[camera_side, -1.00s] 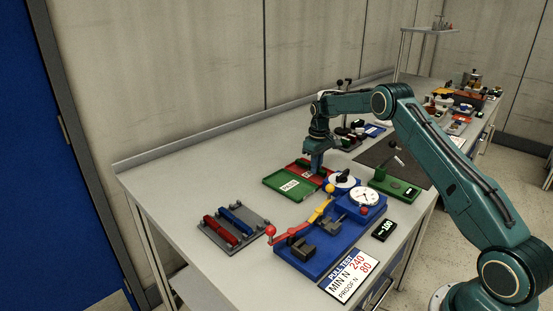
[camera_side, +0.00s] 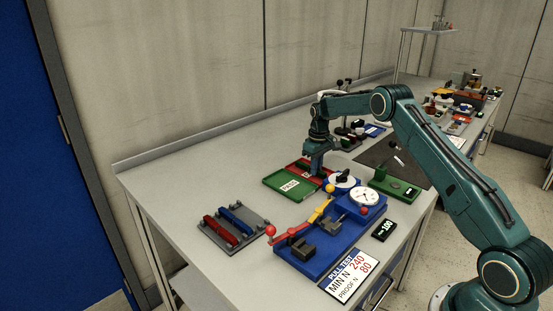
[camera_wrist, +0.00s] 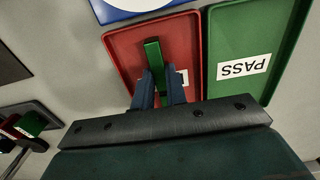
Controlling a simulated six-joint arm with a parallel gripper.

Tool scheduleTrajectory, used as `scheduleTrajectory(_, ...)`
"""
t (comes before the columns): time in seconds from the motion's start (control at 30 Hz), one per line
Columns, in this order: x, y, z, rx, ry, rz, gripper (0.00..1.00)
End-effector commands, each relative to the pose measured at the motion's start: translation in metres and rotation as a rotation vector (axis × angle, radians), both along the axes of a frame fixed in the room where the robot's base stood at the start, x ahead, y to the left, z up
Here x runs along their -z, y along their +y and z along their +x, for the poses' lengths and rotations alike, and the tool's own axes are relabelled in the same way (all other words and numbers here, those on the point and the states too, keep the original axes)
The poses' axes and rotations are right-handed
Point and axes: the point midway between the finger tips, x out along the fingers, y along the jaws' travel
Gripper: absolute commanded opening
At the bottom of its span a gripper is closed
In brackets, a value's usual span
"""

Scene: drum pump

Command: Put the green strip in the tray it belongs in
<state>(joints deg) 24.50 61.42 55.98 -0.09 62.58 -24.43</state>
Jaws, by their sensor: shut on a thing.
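In the wrist view the green strip (camera_wrist: 153,54) is held between the two fingers of my gripper (camera_wrist: 160,80). The strip is over the red tray (camera_wrist: 188,35), whose label is mostly hidden by my fingers. I cannot tell whether the strip touches the tray floor. The green tray (camera_wrist: 279,18), labelled PASS, is beside the red one. In the side view my gripper (camera_side: 315,172) is low over the red tray (camera_side: 297,166), and the green tray (camera_side: 284,183) is nearer the camera. The strip is hard to make out there.
The blue pull tester (camera_side: 318,262) with a dial (camera_side: 365,196) stands in front of the trays. A grey rack (camera_side: 234,232) holds a red and a blue strip at left. A MIN N 240/80 card (camera_side: 349,276) lies at the front edge. The table's back left is bare.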

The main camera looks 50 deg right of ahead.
Motion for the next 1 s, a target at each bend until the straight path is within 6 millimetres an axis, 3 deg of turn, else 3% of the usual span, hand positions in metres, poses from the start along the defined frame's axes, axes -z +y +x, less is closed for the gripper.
scheduleTrajectory(0.93, 0.0022, -0.0001, 0.0001, 0.0, -0.001, 0.0, 0.0)
scheduleTrajectory(0.97, 0.0022, 0.0, 0.0001, 0.0, -0.001, 0.0, 0.2)
scheduleTrajectory(1.0, 0.0022, 0.0, 0.0001, 0.0, -0.001, 0.0, 0.27)
